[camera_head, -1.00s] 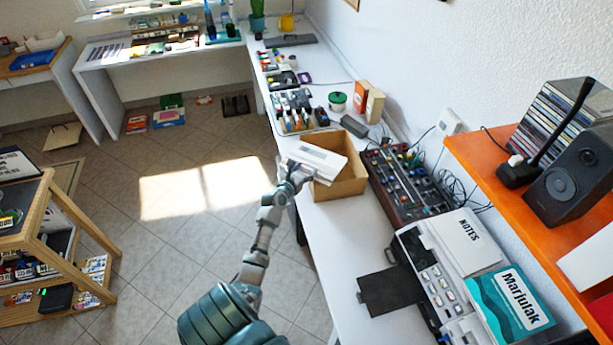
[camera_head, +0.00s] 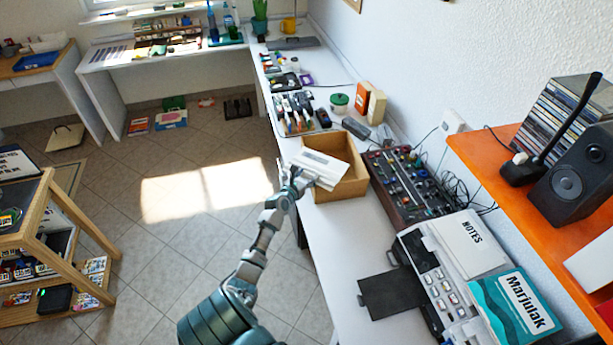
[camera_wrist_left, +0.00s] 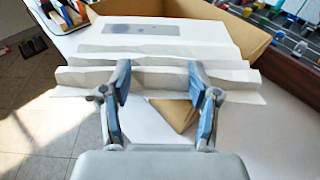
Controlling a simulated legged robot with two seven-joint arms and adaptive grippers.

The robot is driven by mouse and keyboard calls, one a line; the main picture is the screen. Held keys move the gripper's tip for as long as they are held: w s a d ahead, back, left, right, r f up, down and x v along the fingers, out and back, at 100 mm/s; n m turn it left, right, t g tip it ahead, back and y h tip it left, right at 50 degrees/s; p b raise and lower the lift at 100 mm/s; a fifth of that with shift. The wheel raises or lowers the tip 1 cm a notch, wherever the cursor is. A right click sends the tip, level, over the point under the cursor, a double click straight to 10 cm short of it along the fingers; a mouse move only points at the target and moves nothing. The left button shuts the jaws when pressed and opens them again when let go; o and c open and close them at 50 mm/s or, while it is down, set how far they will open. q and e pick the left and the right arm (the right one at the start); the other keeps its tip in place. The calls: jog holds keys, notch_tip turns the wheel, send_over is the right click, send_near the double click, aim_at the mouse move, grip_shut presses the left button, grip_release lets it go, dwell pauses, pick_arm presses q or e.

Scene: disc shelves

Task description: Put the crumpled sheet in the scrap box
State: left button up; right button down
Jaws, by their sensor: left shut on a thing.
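The crumpled sheet (camera_head: 321,167) is white and creased, with a grey printed block near its far end. My left gripper (camera_head: 295,180) is shut on its near edge. In the left wrist view the sheet (camera_wrist_left: 160,55) spreads out ahead of the left gripper (camera_wrist_left: 158,82), its folds between the two fingers. The scrap box (camera_head: 350,188) is an open brown cardboard box on the white desk. The sheet is over the box's left part and hides some of its opening. The box wall also shows in the left wrist view (camera_wrist_left: 235,32). My right gripper is not in view.
A mixer board (camera_head: 408,185) with knobs stands right of the box. A tray of tools (camera_head: 293,112) and orange boxes (camera_head: 371,102) stand behind it. The desk in front of the box is bare up to a black pad (camera_head: 391,292). An orange shelf (camera_head: 540,210) overhangs at right.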

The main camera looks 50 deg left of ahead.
pick_arm(q)
jog(key=shift+d+f, duration=0.15)
jog(key=shift+d, duration=0.2)
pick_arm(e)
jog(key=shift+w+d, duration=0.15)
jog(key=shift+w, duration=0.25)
pick_arm(q)
jog(key=o, duration=1.1)
jog(key=shift+a, duration=0.15)
jog(key=shift+a+f, duration=0.15)
jog(key=shift+a, duration=0.05)
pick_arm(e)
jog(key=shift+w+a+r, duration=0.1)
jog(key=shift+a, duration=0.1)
